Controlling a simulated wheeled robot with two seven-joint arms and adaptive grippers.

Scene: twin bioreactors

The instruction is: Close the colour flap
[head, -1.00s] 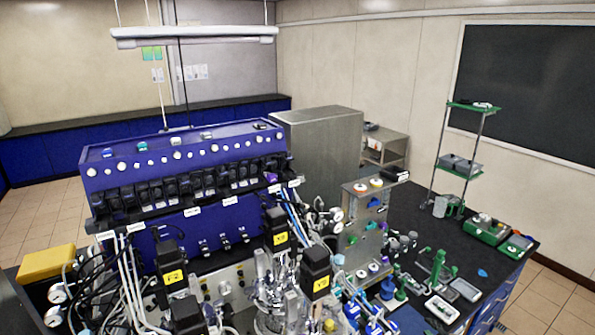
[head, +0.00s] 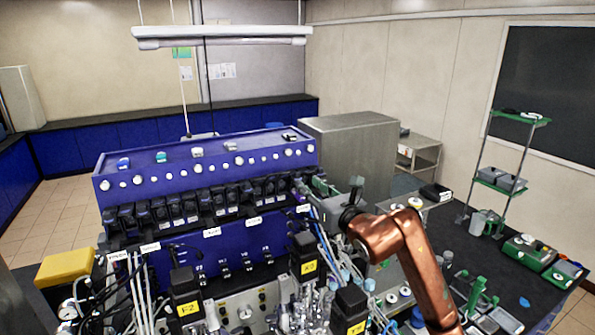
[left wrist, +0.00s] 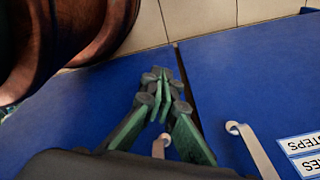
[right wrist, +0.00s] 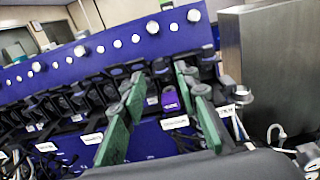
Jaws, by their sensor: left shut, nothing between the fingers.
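A blue pump unit (head: 225,172) carries a row of black flaps. At the right end of the row a purple part (right wrist: 170,100) sits above a white label (right wrist: 175,123) whose text is too blurred to read. I take it for the colour flap; how far open it stands I cannot tell. It also shows small in the head view (head: 298,184). My right gripper (right wrist: 160,78) is open and empty, its green fingers pointing at the row with the purple part between them in the picture. Contact is not visible. My left gripper (left wrist: 162,80) is shut and empty near blue cabinet fronts.
A steel cabinet (head: 365,140) stands behind the unit's right end. Black motors with yellow labels (head: 187,308), tubes and glassware crowd the front. A green shelf rack (head: 500,180) and several small devices are at the right. A yellow box (head: 65,266) is at the left.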

